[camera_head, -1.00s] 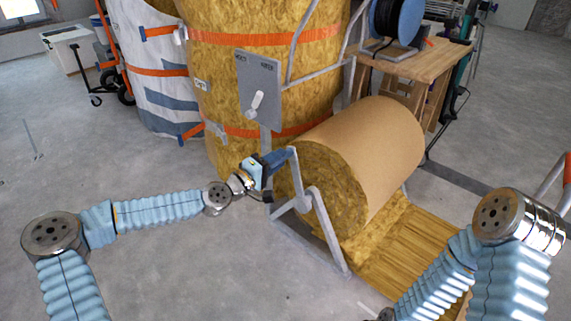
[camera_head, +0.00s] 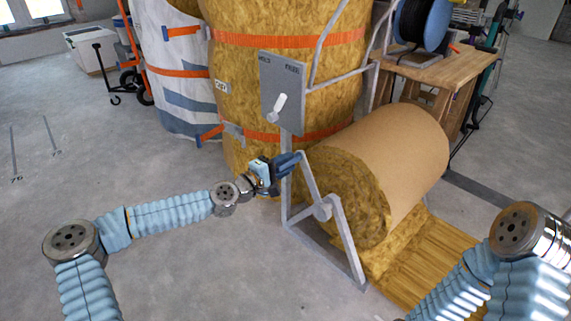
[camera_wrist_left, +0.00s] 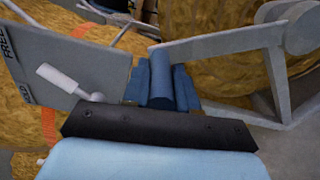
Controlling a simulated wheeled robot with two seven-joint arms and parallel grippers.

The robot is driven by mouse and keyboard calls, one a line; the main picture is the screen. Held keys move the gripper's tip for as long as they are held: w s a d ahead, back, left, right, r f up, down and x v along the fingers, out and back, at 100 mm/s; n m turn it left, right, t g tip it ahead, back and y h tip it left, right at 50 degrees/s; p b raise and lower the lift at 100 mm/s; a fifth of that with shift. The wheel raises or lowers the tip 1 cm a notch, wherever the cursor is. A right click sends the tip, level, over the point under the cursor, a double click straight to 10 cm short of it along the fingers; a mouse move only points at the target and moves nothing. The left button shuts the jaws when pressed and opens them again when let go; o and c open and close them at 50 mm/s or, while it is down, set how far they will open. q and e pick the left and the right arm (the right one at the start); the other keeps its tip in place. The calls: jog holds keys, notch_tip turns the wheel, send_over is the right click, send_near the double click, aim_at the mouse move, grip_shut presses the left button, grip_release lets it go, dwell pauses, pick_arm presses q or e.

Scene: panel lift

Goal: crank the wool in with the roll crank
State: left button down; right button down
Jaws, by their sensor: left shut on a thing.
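The wool roll (camera_head: 405,150) lies on its side in a grey stand, with brown facing outside and yellow wool at its end. The roll crank (camera_head: 309,180) is a grey arm rising from the hub at the roll's near end, its handle end up and left. My left gripper (camera_head: 284,165) is shut around the blue crank handle, which shows between the fingers in the left wrist view (camera_wrist_left: 160,85). A strip of wool (camera_head: 425,265) lies flat below the roll. My right arm is at the lower right; its gripper is out of frame.
A grey plate (camera_head: 283,85) marked HOLD and FREE carries a white lever (camera_head: 279,106), tilted up and slightly right. Tall strapped wool bales (camera_head: 240,100) stand behind. A wooden bench (camera_head: 440,70) with a cable reel (camera_head: 425,25) is at the back right. Floor at left is clear.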

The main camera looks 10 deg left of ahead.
pick_arm(q)
jog(key=c, duration=0.9)
grip_release()
jog(key=p+v, duration=0.1)
jog(key=v, duration=1.2)
jog(key=shift+s+a, duration=0.25)
jog(key=shift+s, duration=0.1)
